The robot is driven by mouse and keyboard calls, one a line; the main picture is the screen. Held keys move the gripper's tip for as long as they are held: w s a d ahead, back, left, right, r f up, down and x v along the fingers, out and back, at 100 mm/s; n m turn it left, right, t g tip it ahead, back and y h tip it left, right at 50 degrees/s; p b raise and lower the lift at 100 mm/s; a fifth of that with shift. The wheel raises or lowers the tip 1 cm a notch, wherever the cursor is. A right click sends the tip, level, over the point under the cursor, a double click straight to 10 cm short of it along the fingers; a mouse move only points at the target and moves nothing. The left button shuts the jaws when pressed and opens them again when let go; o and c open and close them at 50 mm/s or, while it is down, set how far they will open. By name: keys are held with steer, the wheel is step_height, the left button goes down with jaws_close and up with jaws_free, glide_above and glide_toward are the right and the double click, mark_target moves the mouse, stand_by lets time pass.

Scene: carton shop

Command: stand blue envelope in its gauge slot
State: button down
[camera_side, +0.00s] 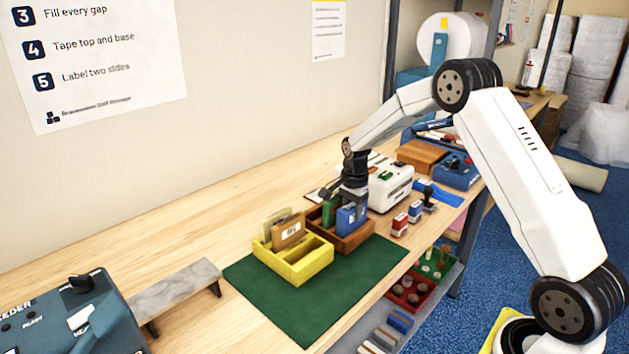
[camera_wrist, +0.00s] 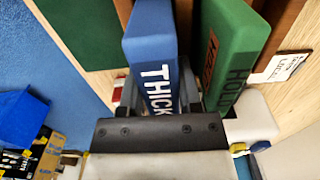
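The blue envelope (camera_side: 351,219), a thick block marked THICK, stands upright in the brown wooden box (camera_side: 357,240). My gripper (camera_side: 353,197) is over that box, pointing down at the blue envelope. In the wrist view the blue envelope (camera_wrist: 155,60) lies between my dark fingers (camera_wrist: 160,97), one on each side. I cannot tell whether they press on it. The green envelope (camera_wrist: 235,50) stands beside it, and also shows in the side view (camera_side: 329,210). The yellow slotted box (camera_side: 304,268) holds a brown envelope (camera_side: 288,233) and an olive one (camera_side: 272,220); its front slots look empty.
Both boxes stand on or by a dark green mat (camera_side: 305,308) on the wooden bench. A white machine (camera_side: 390,186) is close behind the brown box. Several stamps (camera_side: 408,220) stand to its right. A grey stand (camera_side: 176,287) is at left. The mat's front is clear.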

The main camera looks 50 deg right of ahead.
steer(key=shift+r, duration=0.15)
steer(key=shift+r, duration=2.25)
steer(key=shift+r, duration=0.1)
steer(key=shift+r, duration=0.5)
step_height(320, 180, up, 6)
steer(key=r, duration=0.1)
steer(key=w+a, duration=0.2)
steer(key=a, duration=1.5)
steer(key=shift+s+d+f, duration=0.1)
steer(key=shift+d+f, duration=0.15)
steer(key=shift+f, duration=1.15)
steer(key=shift+s+d+f, duration=0.1)
steer(key=shift+d+f, duration=0.1)
steer(key=shift+f, duration=1.2)
steer(key=shift+f, duration=0.2)
